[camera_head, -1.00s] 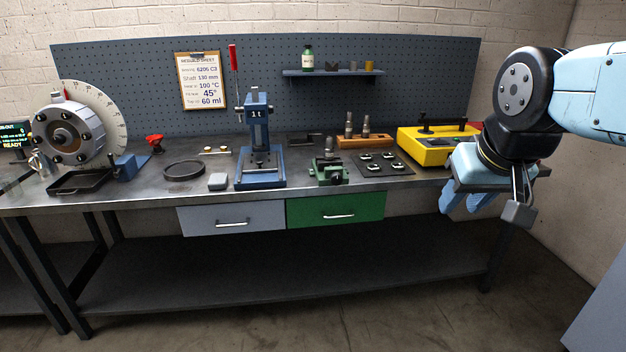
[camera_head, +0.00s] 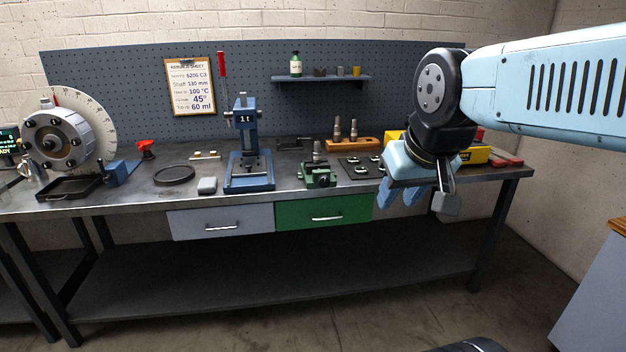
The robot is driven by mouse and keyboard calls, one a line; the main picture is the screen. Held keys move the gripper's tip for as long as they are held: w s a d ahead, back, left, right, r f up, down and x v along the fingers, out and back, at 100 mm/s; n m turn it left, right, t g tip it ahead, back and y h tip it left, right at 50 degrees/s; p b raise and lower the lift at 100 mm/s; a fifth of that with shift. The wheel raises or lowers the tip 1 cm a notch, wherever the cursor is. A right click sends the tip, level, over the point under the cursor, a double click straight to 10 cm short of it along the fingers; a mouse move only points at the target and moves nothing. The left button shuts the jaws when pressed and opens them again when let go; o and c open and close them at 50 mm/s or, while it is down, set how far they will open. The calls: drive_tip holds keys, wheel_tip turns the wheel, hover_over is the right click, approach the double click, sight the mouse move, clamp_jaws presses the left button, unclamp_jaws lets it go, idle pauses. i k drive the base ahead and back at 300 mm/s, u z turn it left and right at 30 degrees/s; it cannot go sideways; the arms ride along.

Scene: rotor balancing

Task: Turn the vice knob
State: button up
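The small green vice (camera_head: 318,178) stands on the bench near its front edge, above the green drawer. A grey upright part shows at its jaws; its knob is too small to make out clearly. The gripper is clear of the vice.
A blue press (camera_head: 249,150) stands left of the vice. A dark plate (camera_head: 350,168) with small round parts lies just right of it, and a wooden block (camera_head: 346,145) behind. A yellow case (camera_head: 476,155) is partly hidden by my arm.

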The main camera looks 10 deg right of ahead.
sight(323, 181)
drive_tip(key=u, duration=0.05)
drive_tip(key=i, duration=0.95)
drive_tip(key=z, duration=0.1)
